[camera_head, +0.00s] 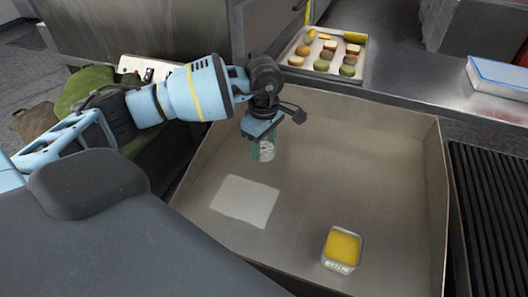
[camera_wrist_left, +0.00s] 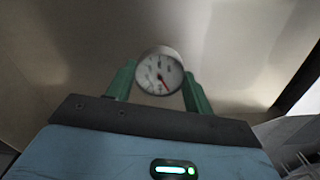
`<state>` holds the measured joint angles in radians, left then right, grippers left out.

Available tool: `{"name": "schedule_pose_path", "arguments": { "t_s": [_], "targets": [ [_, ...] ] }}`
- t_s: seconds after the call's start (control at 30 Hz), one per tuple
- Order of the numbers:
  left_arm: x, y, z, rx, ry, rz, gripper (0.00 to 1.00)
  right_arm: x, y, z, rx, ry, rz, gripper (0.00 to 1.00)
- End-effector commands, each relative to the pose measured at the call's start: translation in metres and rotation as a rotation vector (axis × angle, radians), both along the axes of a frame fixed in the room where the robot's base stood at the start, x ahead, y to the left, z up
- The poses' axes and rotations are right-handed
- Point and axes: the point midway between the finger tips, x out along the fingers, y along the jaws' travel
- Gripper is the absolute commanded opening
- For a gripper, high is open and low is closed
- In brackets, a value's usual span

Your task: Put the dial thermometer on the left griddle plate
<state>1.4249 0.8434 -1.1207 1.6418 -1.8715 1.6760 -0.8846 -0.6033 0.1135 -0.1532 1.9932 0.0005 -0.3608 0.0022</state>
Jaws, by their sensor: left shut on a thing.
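The dial thermometer (camera_wrist_left: 159,72) has a round white face with a red needle and a metal rim. My left gripper (camera_head: 264,147) is shut on it, with the green fingers on either side of the dial in the left wrist view (camera_wrist_left: 158,84). I cannot tell which surface is the left griddle plate. My right gripper is not in view.
A yellow-filled container (camera_head: 342,248) and a pale flat sheet (camera_head: 245,200) lie in the walled tray. A baking tray of pastries (camera_head: 297,72) stands behind it. A dark ribbed grate (camera_head: 492,215) is at the right, and a blue-white box (camera_head: 498,76) is on the counter.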

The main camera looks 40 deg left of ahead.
Motion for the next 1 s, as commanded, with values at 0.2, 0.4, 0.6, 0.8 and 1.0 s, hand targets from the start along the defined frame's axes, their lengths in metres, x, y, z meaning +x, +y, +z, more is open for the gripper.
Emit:
{"name": "schedule_pose_path", "arguments": {
  "t_s": [0.2, 0.4, 0.6, 0.8, 1.0],
  "targets": [
    [0.004, 0.001, 0.0, 0.0, -0.001, -0.001, 0.28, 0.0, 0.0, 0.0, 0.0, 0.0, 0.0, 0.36],
    [0.004, 0.002, -0.014, 0.0, 0.002, 0.001, 0.28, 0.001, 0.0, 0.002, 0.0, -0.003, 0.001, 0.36],
    [0.004, 0.002, -0.035, 0.0, -0.001, 0.001, 0.28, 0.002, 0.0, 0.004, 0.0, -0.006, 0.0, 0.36],
    [0.004, 0.002, -0.035, 0.0, -0.001, 0.0, 0.28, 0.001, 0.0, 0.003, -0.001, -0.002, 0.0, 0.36],
    [0.003, 0.002, -0.04, 0.0, 0.001, 0.0, 0.53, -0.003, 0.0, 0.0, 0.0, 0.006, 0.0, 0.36]
  ]
}}
